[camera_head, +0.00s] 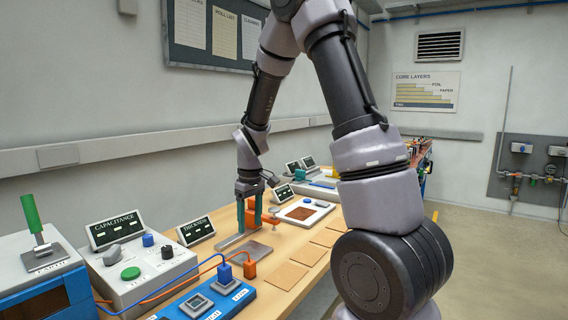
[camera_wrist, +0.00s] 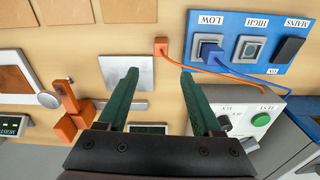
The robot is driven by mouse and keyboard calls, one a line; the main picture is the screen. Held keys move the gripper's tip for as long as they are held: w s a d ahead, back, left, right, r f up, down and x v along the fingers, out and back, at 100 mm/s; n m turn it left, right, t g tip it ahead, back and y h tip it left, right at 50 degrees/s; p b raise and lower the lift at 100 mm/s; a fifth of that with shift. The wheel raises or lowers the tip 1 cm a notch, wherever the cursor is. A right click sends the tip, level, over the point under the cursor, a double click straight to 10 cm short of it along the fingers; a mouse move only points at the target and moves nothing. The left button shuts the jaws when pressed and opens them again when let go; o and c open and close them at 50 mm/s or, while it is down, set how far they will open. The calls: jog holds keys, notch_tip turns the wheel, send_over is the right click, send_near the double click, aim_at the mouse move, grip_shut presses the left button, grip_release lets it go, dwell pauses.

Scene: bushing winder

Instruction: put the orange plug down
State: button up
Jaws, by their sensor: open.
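The orange plug (camera_head: 250,269) sits on the wooden bench between the blue socket panel (camera_head: 232,300) and a grey metal plate, with its orange cable trailing away. It also shows in the wrist view (camera_wrist: 161,47), just past the gap between the fingertips and clear of both. My gripper (camera_head: 249,232) is open and empty, fingers spread wide, and stands behind the plug in the head view. The open fingers also show in the wrist view (camera_wrist: 158,77). A blue plug (camera_wrist: 209,50) sits in the LOW socket of the panel.
The grey plate (camera_wrist: 126,73) lies close beside the orange plug. The capacitance meter box (camera_head: 150,265) with knobs stands left of the panel. Orange blocks (camera_wrist: 70,120) and a white device (camera_wrist: 25,75) are further along the bench. Flat tan sheets (camera_head: 287,275) lie along the front edge.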

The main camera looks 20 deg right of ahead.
jog(key=s+d+r+m+t+y, duration=0.1)
jog(key=s+d+r+m+t, duration=0.2)
jog(key=r, duration=0.6)
jog(key=s+d+r+m, duration=0.1)
jog(key=s+r+m, duration=0.1)
jog(key=s+r, duration=0.45)
jog(key=s+d+r+m+t, duration=0.1)
jog(key=s+r+m+t, duration=0.2)
jog(key=s+r, duration=0.6)
jog(key=shift+s+r+m+t+y, duration=0.3)
jog(key=shift+s+m, duration=0.3)
jog(key=shift+m, duration=0.4)
jog(key=shift+d, duration=0.1)
jog(key=shift+o, duration=0.4)
jog(key=shift+w, duration=0.15)
